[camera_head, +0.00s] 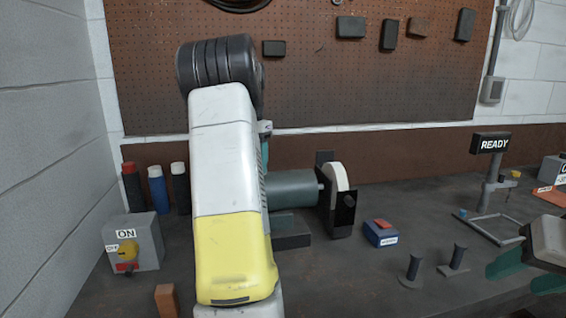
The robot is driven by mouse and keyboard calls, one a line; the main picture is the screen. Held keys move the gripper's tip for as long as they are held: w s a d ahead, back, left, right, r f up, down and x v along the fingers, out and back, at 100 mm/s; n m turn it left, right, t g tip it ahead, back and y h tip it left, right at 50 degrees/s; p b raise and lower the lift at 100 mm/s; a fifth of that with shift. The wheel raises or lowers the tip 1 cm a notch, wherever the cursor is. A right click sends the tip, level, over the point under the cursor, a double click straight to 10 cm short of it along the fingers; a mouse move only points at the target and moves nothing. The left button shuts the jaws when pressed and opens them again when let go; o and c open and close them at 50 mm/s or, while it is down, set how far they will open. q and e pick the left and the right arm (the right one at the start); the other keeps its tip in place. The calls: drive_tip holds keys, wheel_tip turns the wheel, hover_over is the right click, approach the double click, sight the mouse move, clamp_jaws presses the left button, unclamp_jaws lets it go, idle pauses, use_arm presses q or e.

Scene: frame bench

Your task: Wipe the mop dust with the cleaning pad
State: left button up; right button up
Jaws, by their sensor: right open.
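My right gripper (524,274) is at the right edge, with its teal fingers spread apart and nothing visible between them. My left arm, white and yellow, rises through the middle of the view. It hides most of my left gripper; only a teal sliver shows behind the arm. A small blue block with a red top and a white label (381,236) lies on the bench left of my right gripper, apart from it. I cannot tell whether it is the cleaning pad. I cannot make out any mop dust on the dark bench.
A grinder with a pale wheel (336,182) stands mid-bench, partly behind my left arm. Two dark pegs (412,270) stand in front of the blue block. A READY sign (491,143) is on a stand at right. A switch box (146,243) and bottles (158,190) are at left.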

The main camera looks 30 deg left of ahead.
use_arm(q)
drive_tip(key=shift+r, duration=3)
drive_tip(key=shift+r, duration=1.5)
